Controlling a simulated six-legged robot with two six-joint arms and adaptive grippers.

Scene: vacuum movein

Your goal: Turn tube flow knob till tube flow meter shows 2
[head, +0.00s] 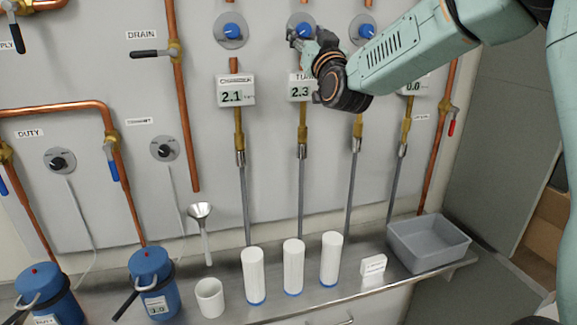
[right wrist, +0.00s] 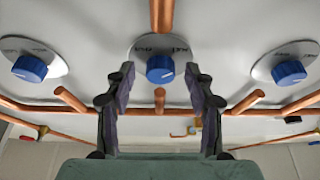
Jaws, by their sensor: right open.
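The tube flow knob (head: 302,30) is a blue knob on a round grey plate, the middle of three at the top of the panel. In the right wrist view this knob (right wrist: 160,69) lies between the tips of my open right gripper (right wrist: 161,85), with a gap on both sides. In the head view my right gripper (head: 302,42) is in front of the plate's lower part. The tube flow meter (head: 300,88) below reads 2.3, its label partly hidden by my gripper. My left gripper is not in view.
Blue knobs flank it at left (head: 231,31) and right (head: 366,31). The left meter (head: 236,91) reads 2.1 and the far right one (head: 413,85) 0.0. Copper pipes run over the panel. Below, a shelf holds white cylinders (head: 293,267), blue canisters (head: 152,280) and a grey bin (head: 428,243).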

